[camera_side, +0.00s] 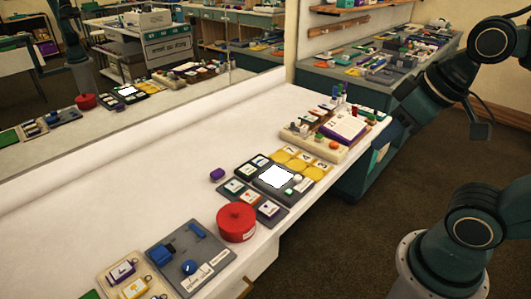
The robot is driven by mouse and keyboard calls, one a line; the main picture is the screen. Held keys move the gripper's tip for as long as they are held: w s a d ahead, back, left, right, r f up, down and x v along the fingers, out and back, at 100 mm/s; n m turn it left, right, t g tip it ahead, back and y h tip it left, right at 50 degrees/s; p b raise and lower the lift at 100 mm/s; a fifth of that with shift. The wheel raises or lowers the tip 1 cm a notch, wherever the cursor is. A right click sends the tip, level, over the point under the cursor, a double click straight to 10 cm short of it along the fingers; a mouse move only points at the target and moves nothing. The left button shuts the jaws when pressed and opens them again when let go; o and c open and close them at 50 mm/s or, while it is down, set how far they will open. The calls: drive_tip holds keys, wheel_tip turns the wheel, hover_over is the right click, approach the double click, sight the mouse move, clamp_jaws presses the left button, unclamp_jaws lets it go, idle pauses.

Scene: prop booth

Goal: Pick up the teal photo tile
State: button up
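Several small white-faced photo tiles sit in the grey trays at mid-table. One tile with a greenish picture (235,186) lies at the left of the front tray (278,221). Other tiles (269,209) lie beside it, with reddish or dark pictures. The pictures are too small to tell surely which tile is teal. My arm comes in from the right, and its dark end (402,118) is beside the table's far right edge, well away from the tiles. The fingers cannot be made out, and nothing held is seen.
A red round tin (237,222) stands close to the front tray. A white card (277,177), yellow numbered tiles (304,161) and a wooden tray (292,131) are near. A blue-grey tray (187,262) lies in front.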

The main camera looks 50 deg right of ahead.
drive_tip(key=o, duration=0.6)
drive_tip(key=shift+w, duration=0.1)
drive_tip(key=w+a+m+g+y, duration=0.2)
drive_tip(key=w+m, duration=0.7)
drive_tip(key=w, duration=1.4)
drive_tip(key=w+d+f+m+g+y, duration=0.1)
drive_tip(key=w+f+m, duration=0.3)
drive_tip(key=w+f, duration=0.4)
drive_tip(key=w+d+f+m+g+y, duration=0.1)
drive_tip(key=w+d+f+m+g, duration=0.1)
drive_tip(key=w+f, duration=0.6)
wheel_tip(320, 180, down, 4)
drive_tip(key=d+m, duration=0.1)
drive_tip(key=m, duration=0.1)
drive_tip(key=shift+d+m+g, duration=0.3)
drive_tip(key=shift+d+m, duration=0.1)
drive_tip(key=shift+y, duration=0.3)
